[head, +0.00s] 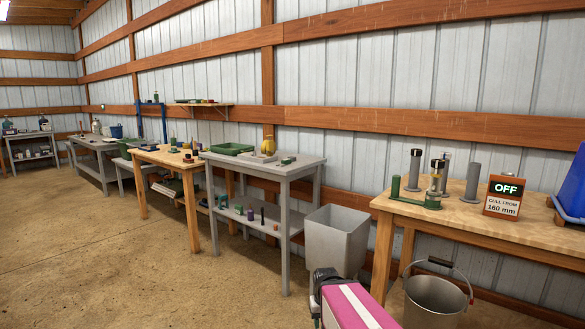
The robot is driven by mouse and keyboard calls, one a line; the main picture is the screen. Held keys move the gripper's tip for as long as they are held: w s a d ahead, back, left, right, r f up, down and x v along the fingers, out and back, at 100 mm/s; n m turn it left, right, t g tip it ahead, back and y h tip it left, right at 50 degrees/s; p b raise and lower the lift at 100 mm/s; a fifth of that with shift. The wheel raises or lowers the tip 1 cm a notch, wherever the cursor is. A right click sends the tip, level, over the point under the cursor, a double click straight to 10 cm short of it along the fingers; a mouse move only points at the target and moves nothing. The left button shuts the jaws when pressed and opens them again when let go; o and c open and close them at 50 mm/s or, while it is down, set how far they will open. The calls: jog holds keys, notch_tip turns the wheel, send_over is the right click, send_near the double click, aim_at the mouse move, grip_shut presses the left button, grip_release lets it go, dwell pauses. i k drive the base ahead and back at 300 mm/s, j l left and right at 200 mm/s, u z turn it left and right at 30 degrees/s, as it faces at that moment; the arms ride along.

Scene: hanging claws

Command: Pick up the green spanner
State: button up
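I cannot make out a green spanner for certain in the head view. A flat green piece with a green upright post (395,187) lies on the wooden table at the right, at the foot of a clear cylinder; I cannot tell what it is. Small green items also show on the grey table's lower shelf (223,201) and on the wall shelf (196,101), too small to identify. A pink and white part of my arm shows at the bottom edge, with a dark end. My gripper's fingers are not in view.
The wooden table (500,226) bears grey cylinders and an OFF sign (503,196). A metal bucket (434,300) and a grey bin (337,240) stand on the floor near it. A grey table (285,170) and further benches line the wall. The floor at left is clear.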

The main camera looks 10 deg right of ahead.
aim_at(286, 162)
jog(key=i+j, duration=0.3)
jog(key=i, duration=0.15)
jog(key=i+j, duration=0.3)
jog(key=i, duration=0.15)
jog(key=i+j, duration=0.3)
jog(key=i, duration=0.15)
jog(key=i+j, duration=0.3)
jog(key=i, duration=0.15)
